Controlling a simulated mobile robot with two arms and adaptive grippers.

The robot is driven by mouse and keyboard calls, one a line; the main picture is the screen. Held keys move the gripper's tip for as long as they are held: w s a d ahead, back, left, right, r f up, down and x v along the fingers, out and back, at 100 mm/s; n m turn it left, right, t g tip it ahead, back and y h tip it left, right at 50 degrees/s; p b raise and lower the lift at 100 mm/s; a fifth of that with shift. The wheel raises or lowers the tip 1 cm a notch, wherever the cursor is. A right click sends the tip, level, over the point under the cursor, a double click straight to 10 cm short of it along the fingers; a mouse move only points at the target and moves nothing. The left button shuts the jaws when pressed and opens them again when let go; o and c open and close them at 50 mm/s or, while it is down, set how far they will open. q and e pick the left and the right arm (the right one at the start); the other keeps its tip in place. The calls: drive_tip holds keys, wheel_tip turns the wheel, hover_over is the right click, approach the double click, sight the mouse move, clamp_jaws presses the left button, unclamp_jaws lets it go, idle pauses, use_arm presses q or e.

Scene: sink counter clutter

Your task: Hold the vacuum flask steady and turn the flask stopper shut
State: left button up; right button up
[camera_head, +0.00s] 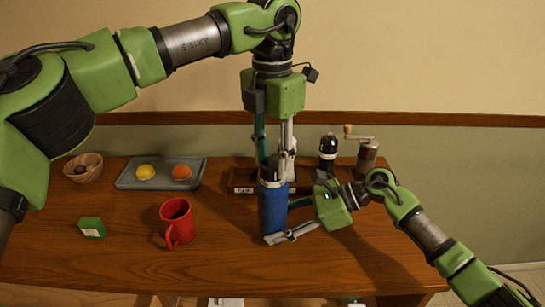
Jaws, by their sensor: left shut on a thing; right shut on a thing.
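The blue vacuum flask (272,208) stands upright on the wooden counter, near the middle of the view. My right gripper (276,222) comes in from the right and is shut on the flask's body, with one finger low across its front.
A red mug (177,222) stands left of the flask. A dark bottle (328,153) and a grinder (367,157) stand behind right.

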sight(273, 161)
use_arm(q)
drive_tip(key=shift+n, duration=0.3)
drive_tip(key=n, duration=0.3)
drive_tip(key=shift+n, duration=2)
drive_tip(key=o, duration=1.1)
wheel_tip(273, 161, up, 12)
